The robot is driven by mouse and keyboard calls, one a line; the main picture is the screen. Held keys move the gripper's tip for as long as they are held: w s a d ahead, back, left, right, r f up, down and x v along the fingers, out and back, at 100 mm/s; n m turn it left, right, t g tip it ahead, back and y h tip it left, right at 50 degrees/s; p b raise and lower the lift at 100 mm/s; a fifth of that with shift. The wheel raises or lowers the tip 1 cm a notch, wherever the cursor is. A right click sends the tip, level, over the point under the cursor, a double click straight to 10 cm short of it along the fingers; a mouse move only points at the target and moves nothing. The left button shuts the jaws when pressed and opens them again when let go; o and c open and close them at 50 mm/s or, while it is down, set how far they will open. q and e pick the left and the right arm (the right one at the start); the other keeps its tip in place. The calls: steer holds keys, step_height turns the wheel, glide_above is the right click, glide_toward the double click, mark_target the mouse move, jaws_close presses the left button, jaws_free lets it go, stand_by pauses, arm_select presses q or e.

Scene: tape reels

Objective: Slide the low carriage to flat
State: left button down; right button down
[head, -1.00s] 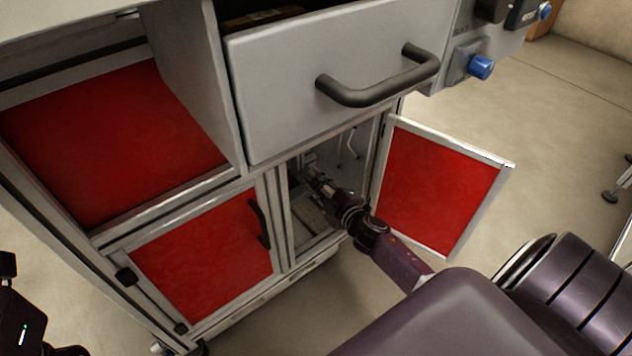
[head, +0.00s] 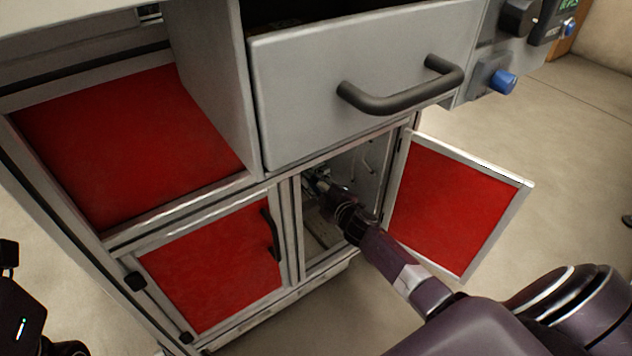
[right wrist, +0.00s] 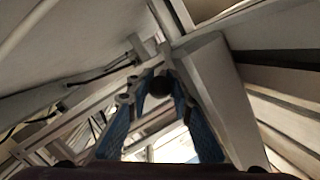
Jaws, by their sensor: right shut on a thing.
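My right gripper (head: 318,180) reaches through the open lower-right door opening into the cabinet. In the right wrist view its blue-padded fingers (right wrist: 160,82) close around a dark round knob (right wrist: 158,87). The knob sits in front of pale metal rails and a grey block (right wrist: 222,100). I cannot tell which of these parts is the low carriage, or how it is tilted, as the arm and the dark cabinet interior hide much of it. A dark part of my left arm (head: 18,318) shows at the left edge; its fingers are not clear.
The red-panelled door (head: 450,205) stands open right of my arm. A closed red door (head: 215,262) is on the left. The grey drawer (head: 300,95) with a dark handle (head: 400,95) juts out above the opening. A blue knob (head: 502,81) is at upper right.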

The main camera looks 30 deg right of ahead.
steer(key=c, duration=1.7)
jaws_free()
steer(key=shift+w+a, duration=0.1)
steer(key=shift+c, duration=0.2)
steer(key=shift+s, duration=0.35)
steer(key=v, duration=1.1)
steer(key=shift+r, duration=0.2)
steer(key=shift+s, duration=0.15)
